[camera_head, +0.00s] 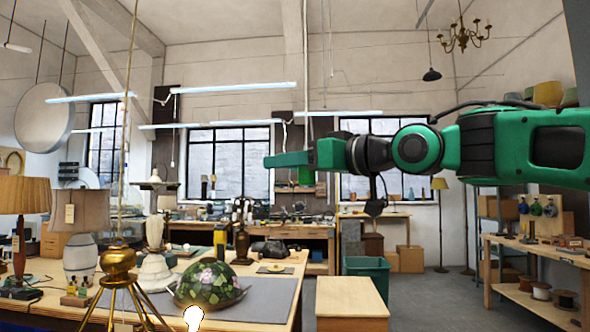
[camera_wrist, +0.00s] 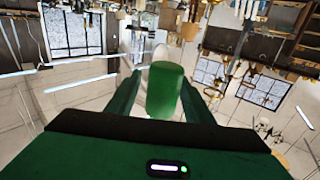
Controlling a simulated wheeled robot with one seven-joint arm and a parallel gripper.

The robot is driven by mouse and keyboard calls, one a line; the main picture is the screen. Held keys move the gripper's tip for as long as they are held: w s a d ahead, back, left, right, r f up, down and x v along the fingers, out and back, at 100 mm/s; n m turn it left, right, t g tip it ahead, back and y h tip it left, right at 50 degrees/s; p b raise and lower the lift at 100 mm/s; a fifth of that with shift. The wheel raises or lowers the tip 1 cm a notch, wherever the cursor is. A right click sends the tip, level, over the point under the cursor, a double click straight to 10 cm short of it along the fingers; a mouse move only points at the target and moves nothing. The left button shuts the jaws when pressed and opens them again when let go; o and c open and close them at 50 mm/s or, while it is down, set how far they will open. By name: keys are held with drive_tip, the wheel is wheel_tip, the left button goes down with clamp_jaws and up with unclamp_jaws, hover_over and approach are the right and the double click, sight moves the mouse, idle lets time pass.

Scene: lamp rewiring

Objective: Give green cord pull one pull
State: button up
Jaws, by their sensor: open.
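The green cord pull (camera_wrist: 164,92) is a rounded green cylinder. In the wrist view it sits between the two fingers of my gripper (camera_wrist: 160,76), with a visible gap at its left side; contact on the right is hard to tell. In the head view, the lower part of the green pull (camera_head: 306,176) shows just below my gripper (camera_head: 268,160), and the fingers hide its upper part. A thin pale cord (camera_head: 306,95) runs up from there toward the ceiling. My gripper is open and level, pointing left in the head view.
A workbench (camera_head: 300,265) with lamps, a stained-glass shade (camera_head: 208,284) and a brass tripod (camera_head: 118,260) fills the lower left. A teal bin (camera_head: 367,272) stands on the floor. Shelving (camera_head: 545,268) is at right. Air around my gripper is mostly clear.

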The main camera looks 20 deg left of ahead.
drive_tip(key=c, duration=1.1)
drive_tip(key=shift+f, duration=1.35)
drive_tip(key=shift+r, duration=0.1)
drive_tip(key=shift+w+d+r, duration=0.1)
drive_tip(key=shift+r, duration=1.1)
drive_tip(key=o, duration=1)
drive_tip(key=shift+o, duration=0.5)
